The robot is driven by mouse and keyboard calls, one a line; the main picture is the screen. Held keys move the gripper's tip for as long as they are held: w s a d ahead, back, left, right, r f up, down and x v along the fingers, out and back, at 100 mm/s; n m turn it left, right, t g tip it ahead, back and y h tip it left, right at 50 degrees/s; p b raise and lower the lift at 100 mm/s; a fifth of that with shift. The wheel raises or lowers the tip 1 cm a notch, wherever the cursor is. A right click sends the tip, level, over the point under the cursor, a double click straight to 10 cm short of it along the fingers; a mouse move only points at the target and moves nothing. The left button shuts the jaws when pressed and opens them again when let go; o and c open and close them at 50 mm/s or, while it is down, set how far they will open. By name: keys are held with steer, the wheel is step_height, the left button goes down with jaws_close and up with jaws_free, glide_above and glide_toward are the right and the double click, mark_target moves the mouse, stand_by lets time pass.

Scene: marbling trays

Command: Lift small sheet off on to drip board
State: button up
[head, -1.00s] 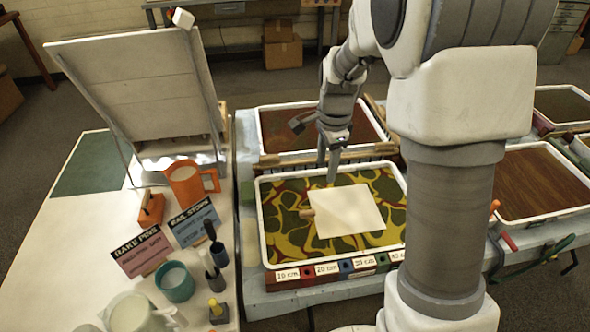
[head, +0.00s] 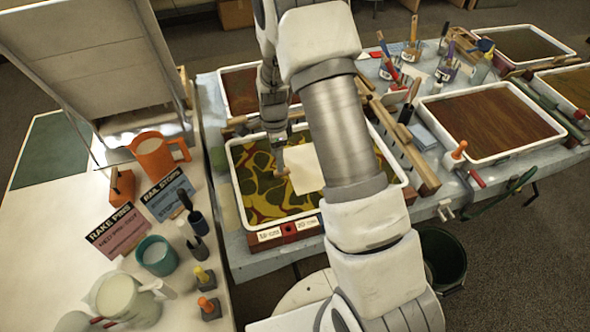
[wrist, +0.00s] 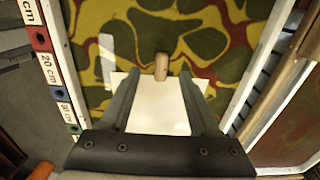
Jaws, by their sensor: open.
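The small cream sheet (head: 305,170) lies in the near tray (head: 238,200) on a green, yellow and red marbled surface. A short wooden peg (head: 282,173) sits at its left edge; in the wrist view the peg (wrist: 161,66) stands at the sheet's (wrist: 158,105) far edge. My gripper (head: 279,147) is just above and beside the peg in the head view. In the wrist view my gripper (wrist: 158,74) is open, its fingers either side of the line to the peg, not closed on it. My arm hides the sheet's right part. The pale drip board (head: 85,65) leans upright at the left.
Orange jug (head: 155,158), teal cup (head: 157,255), sign cards (head: 167,197) and brushes crowd the left table. A wooden rake rail (head: 405,150) lies right of the tray. Other trays (head: 492,120) stand at the right. A dark bucket (head: 442,255) is on the floor.

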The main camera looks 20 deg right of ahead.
steer(key=shift+w+f, duration=0.15)
steer(key=shift+f, duration=2.95)
jaws_close()
